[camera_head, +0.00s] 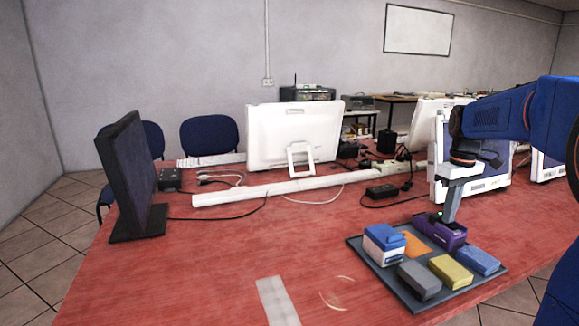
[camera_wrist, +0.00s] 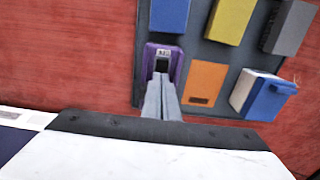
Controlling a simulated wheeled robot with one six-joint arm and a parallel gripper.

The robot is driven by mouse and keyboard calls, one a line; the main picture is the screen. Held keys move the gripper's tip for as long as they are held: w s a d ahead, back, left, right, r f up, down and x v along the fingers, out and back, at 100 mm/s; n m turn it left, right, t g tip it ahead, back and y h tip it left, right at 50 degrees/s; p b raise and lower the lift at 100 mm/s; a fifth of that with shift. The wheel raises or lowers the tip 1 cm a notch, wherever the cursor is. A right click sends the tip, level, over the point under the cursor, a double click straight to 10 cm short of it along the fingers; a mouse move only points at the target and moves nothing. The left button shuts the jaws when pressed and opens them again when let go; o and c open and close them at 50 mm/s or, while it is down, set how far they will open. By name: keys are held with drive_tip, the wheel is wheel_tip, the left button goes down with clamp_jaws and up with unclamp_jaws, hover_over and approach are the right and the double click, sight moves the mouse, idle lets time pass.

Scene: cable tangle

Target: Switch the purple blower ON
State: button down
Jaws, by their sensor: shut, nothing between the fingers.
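The purple blower (camera_head: 455,237) is a small purple block at the back of a dark grey board (camera_head: 384,274) on the red table. In the wrist view the purple blower (camera_wrist: 150,58) has a pale label with unreadable marks and a dark recess on top. My gripper (camera_head: 447,219) is shut and empty, pointing down over the blower. In the wrist view my gripper (camera_wrist: 161,80) has its fingertips together at the dark recess. I cannot tell whether they touch it. The fingers and recess hide the switch's position.
Beside the blower on the board are an orange flat piece (camera_wrist: 204,82), a blue block (camera_head: 478,261), a yellow block (camera_head: 451,271), a grey block (camera_head: 419,279) and a blue-and-white box (camera_head: 384,244). Monitors (camera_head: 294,134) and cables stand behind. The table's left front is mostly clear.

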wheel_tip(320, 180, up, 7)
idle(1.1)
drive_tip(key=shift+f, duration=0.1)
